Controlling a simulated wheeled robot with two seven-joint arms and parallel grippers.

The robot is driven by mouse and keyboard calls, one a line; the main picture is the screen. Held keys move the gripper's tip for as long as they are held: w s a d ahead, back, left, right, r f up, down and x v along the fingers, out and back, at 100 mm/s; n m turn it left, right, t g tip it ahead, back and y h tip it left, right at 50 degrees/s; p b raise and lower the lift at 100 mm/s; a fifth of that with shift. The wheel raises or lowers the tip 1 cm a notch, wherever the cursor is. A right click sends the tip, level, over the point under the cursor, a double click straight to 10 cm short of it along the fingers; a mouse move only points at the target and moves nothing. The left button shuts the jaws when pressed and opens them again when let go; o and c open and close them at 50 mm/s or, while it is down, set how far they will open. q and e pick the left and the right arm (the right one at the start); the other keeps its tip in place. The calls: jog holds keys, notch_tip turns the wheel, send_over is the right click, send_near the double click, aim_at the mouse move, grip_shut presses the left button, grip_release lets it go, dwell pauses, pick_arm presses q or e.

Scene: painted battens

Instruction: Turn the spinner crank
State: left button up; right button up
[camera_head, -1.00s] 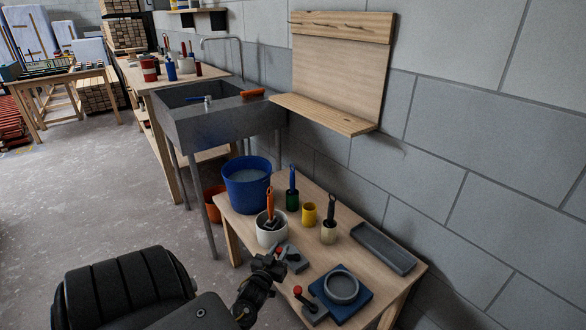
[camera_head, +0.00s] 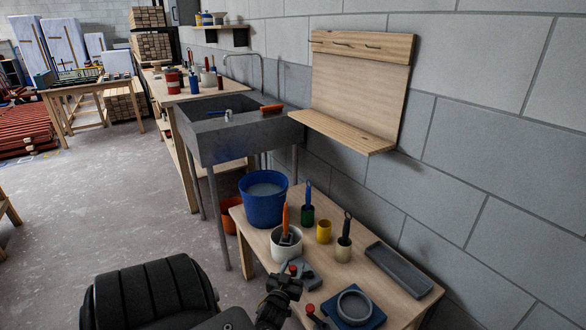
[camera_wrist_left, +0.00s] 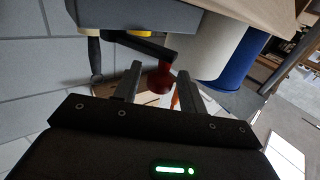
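The spinner crank is a dark arm (camera_wrist_left: 145,45) with a red knob (camera_wrist_left: 159,82), on a grey block at the near left part of the low bench. In the head view the red knob (camera_head: 292,268) shows just beyond my left gripper (camera_head: 283,280), and the grey block (camera_head: 309,271) is partly hidden. In the left wrist view my left gripper (camera_wrist_left: 158,88) has its two fingers apart, with the knob in the gap between them. I see no clear contact. My right gripper is out of view.
The low bench (camera_head: 385,293) also holds a white pot (camera_head: 285,246), several brushes, a yellow cup (camera_head: 324,232), a grey tray (camera_head: 398,270) and a blue base with a grey ring (camera_head: 354,306). Another red knob (camera_head: 310,308) is near. A blue bucket (camera_head: 263,207) stands behind.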

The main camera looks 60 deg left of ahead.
pick_arm(q)
jog(key=v, duration=1)
jog(key=shift+s+d, duration=0.2)
jog(key=shift+s, duration=0.15)
